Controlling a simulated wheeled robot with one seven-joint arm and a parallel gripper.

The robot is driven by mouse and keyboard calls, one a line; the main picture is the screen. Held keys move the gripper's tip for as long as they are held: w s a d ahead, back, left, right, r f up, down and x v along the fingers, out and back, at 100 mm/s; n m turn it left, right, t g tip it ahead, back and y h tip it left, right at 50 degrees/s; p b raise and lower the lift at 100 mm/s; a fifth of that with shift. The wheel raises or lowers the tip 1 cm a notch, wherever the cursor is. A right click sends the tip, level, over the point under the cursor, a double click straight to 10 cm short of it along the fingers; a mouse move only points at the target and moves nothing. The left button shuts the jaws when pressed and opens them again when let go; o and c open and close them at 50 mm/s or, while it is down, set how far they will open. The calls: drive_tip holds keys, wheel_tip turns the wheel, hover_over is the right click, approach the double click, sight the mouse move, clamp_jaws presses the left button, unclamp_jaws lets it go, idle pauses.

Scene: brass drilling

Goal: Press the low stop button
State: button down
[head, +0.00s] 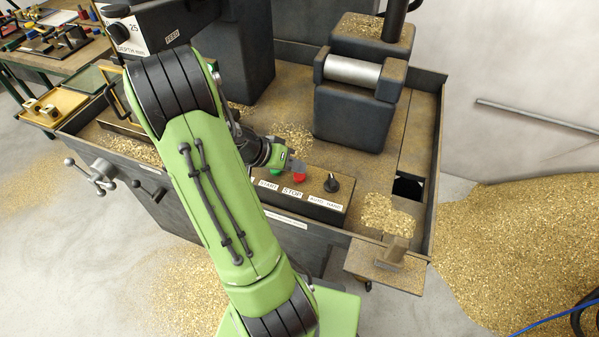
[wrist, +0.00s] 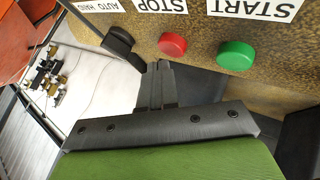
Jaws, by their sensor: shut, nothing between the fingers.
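The red stop button (head: 299,176) sits on the low control box, beside the STOP label, between the green start button (head: 276,172) and a black knob (head: 331,183). In the wrist view the red button (wrist: 172,44) stands whole and uncovered, with the STOP label upside down beyond it. My gripper (head: 297,164) is shut and empty, close to the red button.
The control box (head: 315,208) is at the machine bed's front edge. A dark block with a metal roller (head: 352,72) stands behind. A small shelf (head: 400,277) juts out at the front right. Brass chips (head: 530,235) cover the floor at right. A workbench (head: 60,60) stands far left.

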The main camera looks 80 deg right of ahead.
sight(296, 176)
drive_tip(key=shift+r, duration=0.25)
wheel_tip(296, 176, up, 5)
drive_tip(key=p, duration=0.4)
drive_tip(key=shift+r, duration=0.1)
idle(0.8)
